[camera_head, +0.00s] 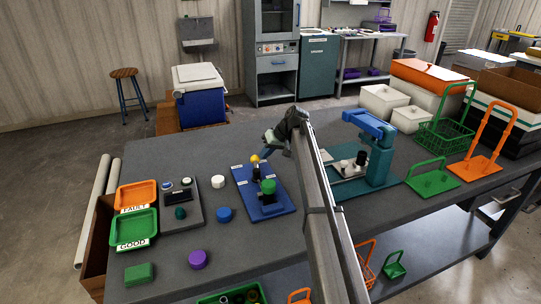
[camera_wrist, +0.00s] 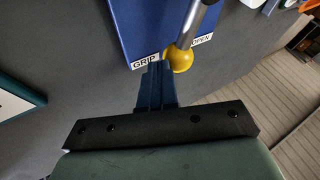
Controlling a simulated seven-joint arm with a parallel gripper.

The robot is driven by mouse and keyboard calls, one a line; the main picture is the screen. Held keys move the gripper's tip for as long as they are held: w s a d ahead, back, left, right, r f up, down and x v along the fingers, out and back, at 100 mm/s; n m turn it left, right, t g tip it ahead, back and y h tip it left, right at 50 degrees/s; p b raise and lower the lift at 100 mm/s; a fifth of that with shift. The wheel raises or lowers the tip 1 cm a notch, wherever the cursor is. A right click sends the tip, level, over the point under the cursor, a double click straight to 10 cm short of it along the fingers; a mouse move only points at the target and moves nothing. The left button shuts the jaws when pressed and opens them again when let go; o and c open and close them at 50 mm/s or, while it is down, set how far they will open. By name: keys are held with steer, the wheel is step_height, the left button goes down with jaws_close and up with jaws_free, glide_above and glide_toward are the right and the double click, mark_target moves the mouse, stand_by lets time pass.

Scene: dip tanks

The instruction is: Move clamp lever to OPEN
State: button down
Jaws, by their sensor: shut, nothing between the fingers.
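The clamp stands on a blue base plate (camera_head: 284,203) on the grey bench. Its lever has a grey shaft (camera_wrist: 196,25) ending in a yellow ball knob (camera_wrist: 180,60); the knob also shows in the head view (camera_head: 254,158). In the wrist view the knob lies between the GRIP label (camera_wrist: 145,61) and the OPEN label (camera_wrist: 202,40), overlapping the edge of OPEN. My gripper (camera_wrist: 156,68) is shut and empty, its fingertips just left of the knob by the GRIP label. I cannot tell whether they touch it. A green cylinder (camera_head: 268,186) stands on the clamp.
A teal press with a blue top arm (camera_head: 369,123) stands right of my arm. A white puck (camera_head: 218,181), a blue puck (camera_head: 224,214) and a purple puck (camera_head: 198,259) lie left of the clamp. Orange FAULT and green GOOD trays (camera_head: 133,231) are farther left.

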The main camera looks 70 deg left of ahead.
steer(key=s+n, duration=0.1)
steer(key=s+a+n+g+h, duration=0.1)
steer(key=shift+a+n, duration=0.25)
steer(key=shift+n, duration=0.15)
steer(key=shift+s+a, duration=0.2)
steer(key=shift+s, duration=0.75)
steer(key=shift+s+a+n+h, duration=0.25)
steer(key=shift+s+n+h, duration=0.3)
steer(key=shift+n+h, duration=0.05)
steer(key=shift+s+d, duration=0.2)
steer(key=shift+s, duration=0.85)
steer(key=shift+s, duration=0.15)
steer(key=shift+w+a, duration=0.3)
steer(key=shift+a, duration=0.05)
steer(key=shift+w+a+r, duration=0.2)
steer(key=shift+w+a, duration=0.4)
steer(key=shift+a, duration=0.05)
steer(key=shift+w+a+r, duration=0.15)
steer(key=shift+w+a, duration=0.45)
steer(key=a+v, duration=0.1)
steer(key=v, duration=0.9)
steer(key=shift+w+a, duration=0.2)
steer(key=shift+a, duration=0.35)
